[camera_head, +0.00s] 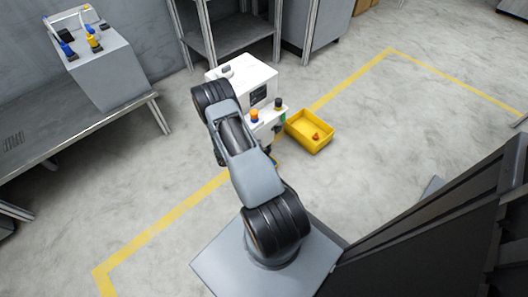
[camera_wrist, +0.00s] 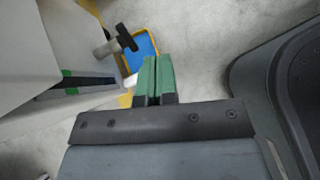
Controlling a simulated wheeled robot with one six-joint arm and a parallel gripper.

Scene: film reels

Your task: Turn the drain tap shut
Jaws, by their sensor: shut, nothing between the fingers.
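The white machine (camera_head: 246,80) stands on the floor behind my arm in the head view. In the wrist view its pale side (camera_wrist: 30,50) fills the left. A grey stem with a black cross handle, which looks like the drain tap (camera_wrist: 126,38), sticks out from that side. My gripper (camera_wrist: 156,58) shows green fingers held together with nothing between them. In the picture the fingertips lie just right of and below the black handle; I see no clear contact. A short white piece (camera_wrist: 131,80) shows left of the fingers. In the head view my arm hides the tap and gripper.
A blue-bottomed tray with a yellow rim (camera_wrist: 142,48) lies beneath the handle and fingers. A yellow bin (camera_head: 325,146) holding a small orange thing (camera_head: 316,136) stands right of the machine. A metal bench (camera_head: 60,120) is at the left.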

